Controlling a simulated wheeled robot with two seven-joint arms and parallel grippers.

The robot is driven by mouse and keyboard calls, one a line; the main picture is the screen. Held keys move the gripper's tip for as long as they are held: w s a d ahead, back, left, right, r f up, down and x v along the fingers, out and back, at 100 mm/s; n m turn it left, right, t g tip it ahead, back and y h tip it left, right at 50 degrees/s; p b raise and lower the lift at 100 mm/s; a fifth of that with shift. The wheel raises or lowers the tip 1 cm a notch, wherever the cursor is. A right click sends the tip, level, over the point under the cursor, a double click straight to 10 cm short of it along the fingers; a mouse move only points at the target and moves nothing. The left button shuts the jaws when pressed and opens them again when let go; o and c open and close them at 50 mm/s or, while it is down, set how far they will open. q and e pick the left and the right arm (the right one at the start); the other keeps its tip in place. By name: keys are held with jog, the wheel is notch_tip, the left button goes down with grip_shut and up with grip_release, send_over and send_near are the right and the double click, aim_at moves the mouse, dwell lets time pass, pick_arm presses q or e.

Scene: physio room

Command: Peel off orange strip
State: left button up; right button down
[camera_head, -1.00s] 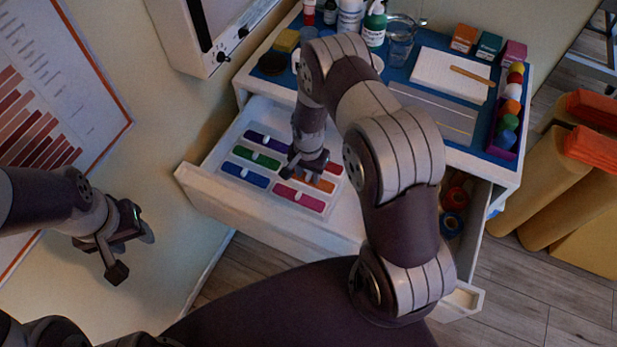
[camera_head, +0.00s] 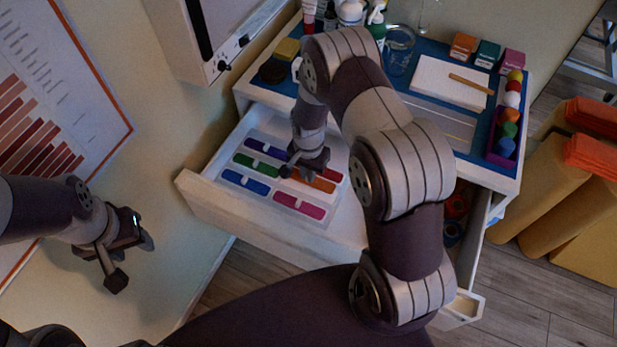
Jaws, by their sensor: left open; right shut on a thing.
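The orange strip (camera_head: 322,184) lies in a pale tray (camera_head: 258,199) inside the open drawer, among blue, green, purple, pink and red strips. My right gripper (camera_head: 304,171) reaches down over the tray and is shut at the left end of the orange strip. It hides that end, so I cannot tell whether the strip is lifted there. My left gripper (camera_head: 130,262) is open and empty, well to the left of the drawer, in front of the wall.
The drawer (camera_head: 205,204) stands pulled out of a white cabinet. The blue cabinet top (camera_head: 420,68) holds bottles, a glass, a notepad (camera_head: 450,82), small boxes and a purple tray of coloured balls. Yellow and orange rolls (camera_head: 545,190) stand at the right.

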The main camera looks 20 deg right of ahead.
jog(key=s+d+r+p, duration=0.3)
jog(key=s+d+r, duration=0.1)
jog(key=s+r, duration=0.5)
jog(key=shift+s, duration=1)
notch_tip(320, 180, up, 5)
jog(key=p, duration=0.5)
